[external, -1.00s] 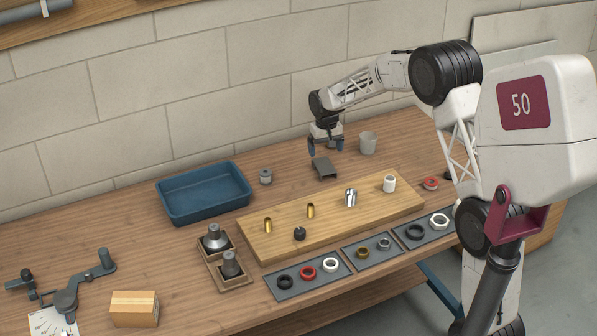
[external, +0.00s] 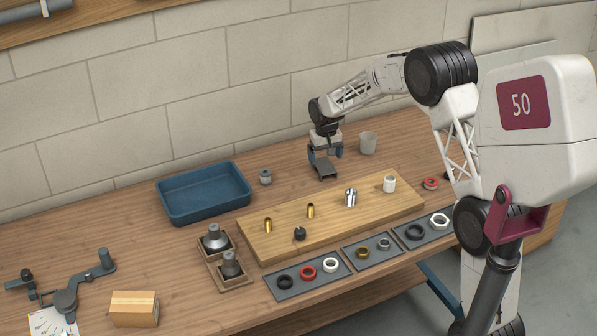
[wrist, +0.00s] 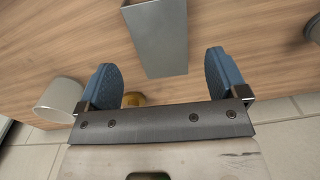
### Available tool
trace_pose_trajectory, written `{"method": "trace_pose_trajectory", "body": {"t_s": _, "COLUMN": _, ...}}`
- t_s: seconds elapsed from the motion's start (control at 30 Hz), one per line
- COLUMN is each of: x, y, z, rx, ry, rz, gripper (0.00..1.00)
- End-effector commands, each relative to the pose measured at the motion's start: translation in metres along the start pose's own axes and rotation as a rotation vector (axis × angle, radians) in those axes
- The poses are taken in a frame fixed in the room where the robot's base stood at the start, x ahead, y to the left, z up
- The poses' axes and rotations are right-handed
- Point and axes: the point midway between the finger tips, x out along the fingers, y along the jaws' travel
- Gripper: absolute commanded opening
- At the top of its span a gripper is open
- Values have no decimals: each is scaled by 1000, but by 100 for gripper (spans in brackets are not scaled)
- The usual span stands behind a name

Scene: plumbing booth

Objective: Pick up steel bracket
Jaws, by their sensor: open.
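The steel bracket (external: 326,170) is a dark grey bent plate on the wooden bench, behind the wooden board. In the wrist view the bracket (wrist: 157,40) is a grey angled plate ahead of my fingertips, roughly centred between them. My gripper (external: 325,152) is low over the bench at the bracket's back end. In the wrist view my gripper (wrist: 165,70) has its two blue fingers spread wide with nothing held between them. Part of the bracket's back end is hidden by the gripper in the external view.
A grey cup (external: 368,143) stands just right of my gripper; it also shows in the wrist view (wrist: 59,98). A small grey fitting (external: 265,177) and a blue tray (external: 203,215) lie to the left. The wooden board (external: 290,243) with fittings is in front.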

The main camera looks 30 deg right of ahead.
Motion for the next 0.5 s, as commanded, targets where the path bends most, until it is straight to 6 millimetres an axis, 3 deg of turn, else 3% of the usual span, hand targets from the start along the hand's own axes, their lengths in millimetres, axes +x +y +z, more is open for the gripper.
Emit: {"method": "trace_pose_trajectory", "body": {"t_s": 0.5, "x": 48, "y": -2, "z": 0, "rx": 0, "ry": -1, "rz": 0, "gripper": 92}}
